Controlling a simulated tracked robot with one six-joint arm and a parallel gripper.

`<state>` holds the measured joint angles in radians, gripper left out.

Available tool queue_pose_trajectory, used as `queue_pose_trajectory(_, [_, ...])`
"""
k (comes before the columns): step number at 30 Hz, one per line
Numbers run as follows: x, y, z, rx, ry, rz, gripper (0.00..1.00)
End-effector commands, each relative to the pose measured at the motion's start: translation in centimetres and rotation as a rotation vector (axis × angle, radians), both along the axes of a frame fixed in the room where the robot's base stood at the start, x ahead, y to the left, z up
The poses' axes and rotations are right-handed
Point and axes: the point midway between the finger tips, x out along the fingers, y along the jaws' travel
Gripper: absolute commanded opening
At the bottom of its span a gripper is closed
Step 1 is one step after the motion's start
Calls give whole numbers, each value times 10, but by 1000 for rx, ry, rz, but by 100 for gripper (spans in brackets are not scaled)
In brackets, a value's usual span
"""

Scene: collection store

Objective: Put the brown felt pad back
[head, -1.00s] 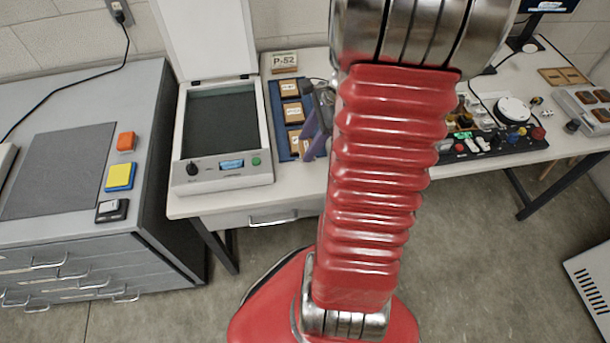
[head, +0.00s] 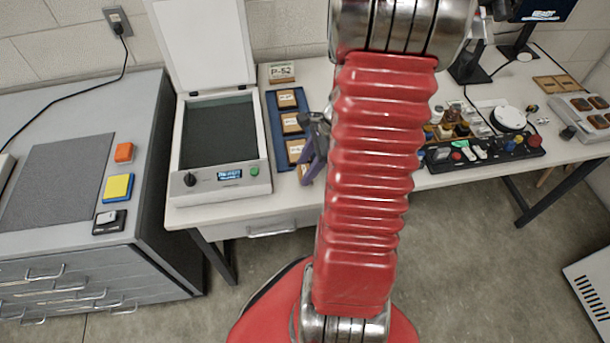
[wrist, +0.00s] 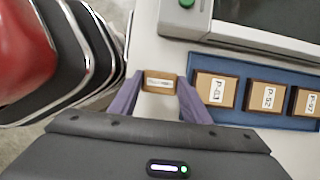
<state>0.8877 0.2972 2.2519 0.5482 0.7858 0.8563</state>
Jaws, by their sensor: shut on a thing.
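My gripper (wrist: 160,84) has its purple fingers shut on a small brown piece (wrist: 159,82) with a pale label, seen in the wrist view. I cannot tell for sure that this piece is the brown felt pad. In the head view my gripper (head: 310,162) is over the table's front part, just right of a blue tray, partly hidden by my red arm. The blue tray (wrist: 235,62) holds brown boxes labelled P-43 (wrist: 216,90), P-52 (wrist: 267,97) and P-97 (wrist: 306,102). The held piece is beside the tray, outside its edge.
An open-lidded device (head: 226,178) stands left of the tray. A P-52 sign (head: 281,71) stands behind it. Small bottles and a black control strip (head: 485,150) are to the right. A brown two-part holder (head: 557,84) lies farther right. A grey cabinet with coloured blocks is at left.

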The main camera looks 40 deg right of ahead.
Motion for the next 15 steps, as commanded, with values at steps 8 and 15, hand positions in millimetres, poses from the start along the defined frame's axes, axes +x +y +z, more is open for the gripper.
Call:
queue_pose_trajectory(8, [0, 1, -22, 3, 2, 0, 15])
queue_pose_trajectory(15, [0, 0, -38, 0, 0, 1, 15])
